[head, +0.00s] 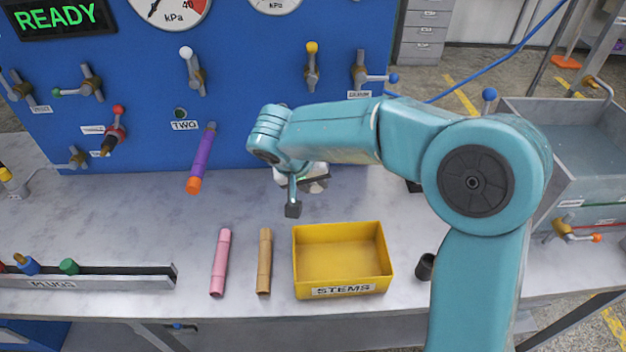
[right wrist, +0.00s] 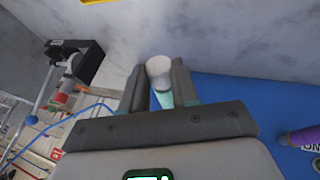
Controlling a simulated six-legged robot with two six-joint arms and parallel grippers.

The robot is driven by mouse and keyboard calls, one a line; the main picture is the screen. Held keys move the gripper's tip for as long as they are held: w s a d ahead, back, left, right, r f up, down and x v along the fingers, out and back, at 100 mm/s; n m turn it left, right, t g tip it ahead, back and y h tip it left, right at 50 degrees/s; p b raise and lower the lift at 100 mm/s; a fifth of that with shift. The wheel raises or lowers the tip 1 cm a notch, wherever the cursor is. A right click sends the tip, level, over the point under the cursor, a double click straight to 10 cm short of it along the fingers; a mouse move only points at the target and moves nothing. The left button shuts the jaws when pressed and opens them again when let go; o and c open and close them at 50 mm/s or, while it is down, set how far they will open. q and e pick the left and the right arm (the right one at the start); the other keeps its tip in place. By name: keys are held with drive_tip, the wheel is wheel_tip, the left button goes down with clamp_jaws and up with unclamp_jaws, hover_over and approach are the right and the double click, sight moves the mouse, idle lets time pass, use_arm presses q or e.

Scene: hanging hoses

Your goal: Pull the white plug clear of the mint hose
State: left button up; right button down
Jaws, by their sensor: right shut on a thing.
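My right gripper (right wrist: 159,74) has its two fingers closed around the white plug (right wrist: 159,68), whose round end face shows between the fingertips in the right wrist view. A short length of the mint hose (right wrist: 163,98) shows between the fingers, directly against the plug in the picture. Whether the two are still joined I cannot tell. In the head view my right gripper (head: 318,181) is by the foot of the blue panel, largely hidden by my wrist. The plug and the mint hose cannot be made out there. My left gripper is out of view.
A purple hose (head: 203,158) with an orange end hangs left of my gripper. A yellow tray (head: 385,282) marked STEMS, a pink stem (head: 220,262) and a tan stem (head: 264,261) lie in front. A plug rack (head: 130,278) is at the left. The bench between is clear.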

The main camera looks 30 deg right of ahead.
drive_tip(key=shift+s+a, duration=0.2)
drive_tip(key=shift+s, duration=0.1)
drive_tip(key=s+a+b, duration=0.1)
drive_tip(key=s, duration=0.1)
drive_tip(key=s+a+b, duration=0.1)
drive_tip(key=b, duration=0.1)
drive_tip(key=shift+s+a, duration=0.15)
drive_tip(key=shift+s, duration=0.25)
idle(0.6)
drive_tip(key=shift+s+a+r+p, duration=0.3)
drive_tip(key=shift+s+a+r, duration=0.1)
drive_tip(key=shift+s+r, duration=0.3)
drive_tip(key=shift+s+a+r+p, duration=0.25)
drive_tip(key=shift+s+a+r, duration=0.1)
drive_tip(key=shift+s+r, duration=0.35)
drive_tip(key=shift+w, duration=0.2)
